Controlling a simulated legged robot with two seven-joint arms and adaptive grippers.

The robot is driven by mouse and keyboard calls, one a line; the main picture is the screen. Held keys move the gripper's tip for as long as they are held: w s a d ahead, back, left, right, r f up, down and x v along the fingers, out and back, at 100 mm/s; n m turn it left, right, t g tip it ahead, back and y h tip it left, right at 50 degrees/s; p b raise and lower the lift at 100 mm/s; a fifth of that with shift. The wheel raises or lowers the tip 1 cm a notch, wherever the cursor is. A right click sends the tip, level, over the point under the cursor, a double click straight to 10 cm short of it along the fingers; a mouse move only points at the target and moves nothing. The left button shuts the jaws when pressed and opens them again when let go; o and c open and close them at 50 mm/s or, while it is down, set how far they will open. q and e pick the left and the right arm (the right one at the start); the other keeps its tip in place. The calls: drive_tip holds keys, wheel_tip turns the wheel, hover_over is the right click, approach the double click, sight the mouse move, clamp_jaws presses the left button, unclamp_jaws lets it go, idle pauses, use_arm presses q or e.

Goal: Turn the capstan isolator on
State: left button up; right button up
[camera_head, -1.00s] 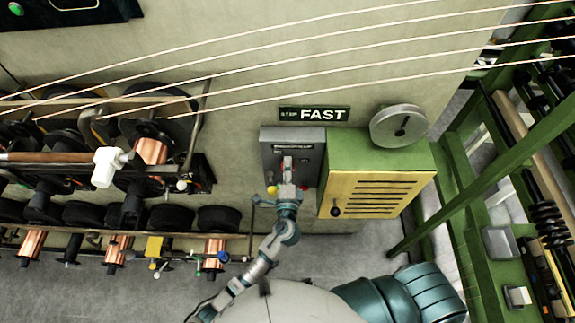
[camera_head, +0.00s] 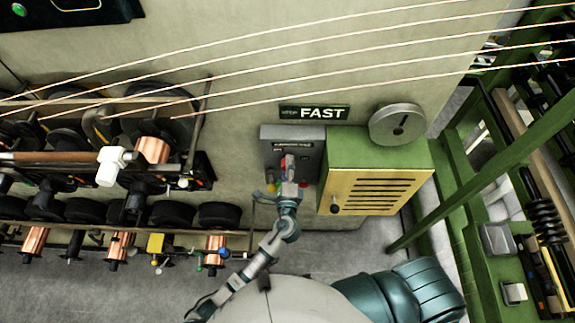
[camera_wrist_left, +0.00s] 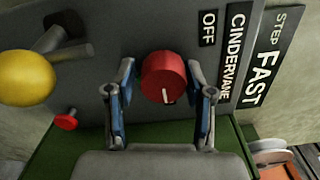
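A grey switch box (camera_head: 268,147) is on the wall below the FAST sign, left of the green cabinet. In the left wrist view its face (camera_wrist_left: 95,15) carries a round red knob (camera_wrist_left: 162,78) with a white mark pointing down in the picture. Labels beside the knob read OFF and CINDERVANE; I see no capstan wording. My left gripper (camera_head: 288,174) is at the box. In the left wrist view the gripper (camera_wrist_left: 161,68) is open, one finger on each side of the knob, with slight gaps visible. Contact is not clear. My right gripper is not in view.
A yellow ball (camera_wrist_left: 27,79) by a dark lever and a small red button (camera_wrist_left: 66,121) are left of the knob in the wrist view. The green cabinet (camera_head: 375,155) stands close on the right. Spool racks (camera_head: 153,150) fill the left; wires cross above.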

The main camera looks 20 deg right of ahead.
use_arm(q)
drive_tip(key=shift+o, duration=1.2)
drive_tip(key=shift+d+f, duration=0.1)
drive_tip(key=shift+f, duration=0.2)
drive_tip(key=shift+r, duration=0.15)
drive_tip(key=shift+s+r, duration=0.1)
drive_tip(key=shift+r, duration=0.05)
drive_tip(key=v, duration=1.1)
drive_tip(key=shift+s, duration=0.4)
